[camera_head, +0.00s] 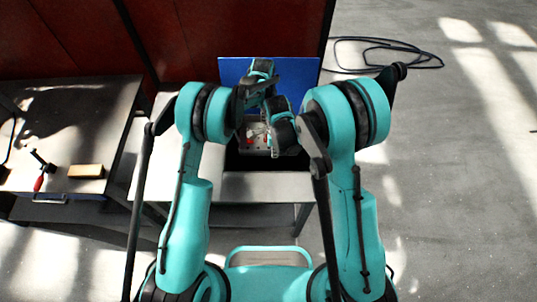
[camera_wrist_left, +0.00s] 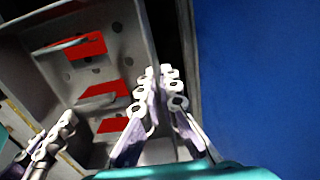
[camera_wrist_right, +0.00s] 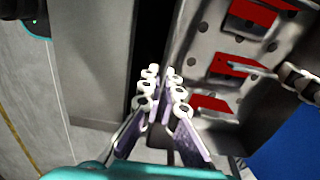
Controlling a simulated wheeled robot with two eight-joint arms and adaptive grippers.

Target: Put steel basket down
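The steel basket (camera_head: 256,151) is a grey metal tray with holes and red pieces inside. It is at the dark opening in front of an upright blue panel (camera_head: 228,72), and my arms cover much of it. In the left wrist view the fingers of my left gripper (camera_wrist_left: 160,88) are closed on the basket's side wall (camera_wrist_left: 126,52). In the right wrist view the fingers of my right gripper (camera_wrist_right: 160,88) are closed on the opposite wall of the basket (camera_wrist_right: 212,45). I cannot tell whether the basket's underside touches anything.
A pale worktop (camera_head: 265,187) lies in front of the basket. At the left a grey bench (camera_head: 100,105) holds a wooden block (camera_head: 86,171) and a red-handled tool (camera_head: 39,182). A dark cable (camera_head: 385,48) lies coiled on the floor at the back right.

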